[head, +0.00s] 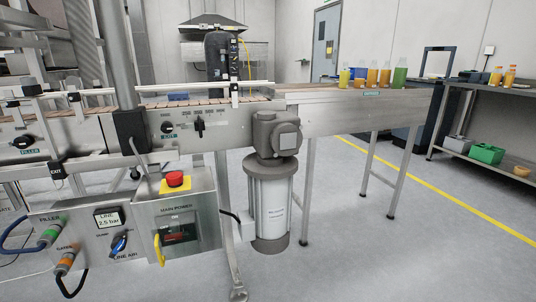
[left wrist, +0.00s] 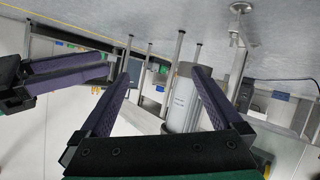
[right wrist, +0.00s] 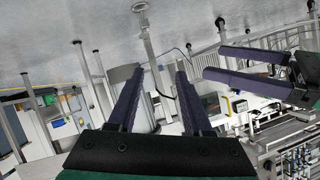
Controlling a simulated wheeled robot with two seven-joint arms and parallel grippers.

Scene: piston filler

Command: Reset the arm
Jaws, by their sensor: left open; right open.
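Neither gripper shows in the head view. My left gripper (left wrist: 160,71) is open in the left wrist view, its two purple fingers apart with nothing between them. My right gripper (right wrist: 160,70) is open in the right wrist view, also empty. Each wrist view shows the other gripper at its side: the right gripper (left wrist: 110,65) at the left edge of the left wrist view, and the left gripper (right wrist: 212,62) at the right of the right wrist view. Both wrist views are strongly tilted, with the floor at the top.
A conveyor (head: 345,113) crosses ahead, carrying several bottles (head: 372,77) on the right. A control box with a red button (head: 175,179) stands front left. A grey cylinder (head: 270,205) stands below the conveyor. A shelf (head: 497,90) stands far right. Floor (head: 400,260) at front right is clear.

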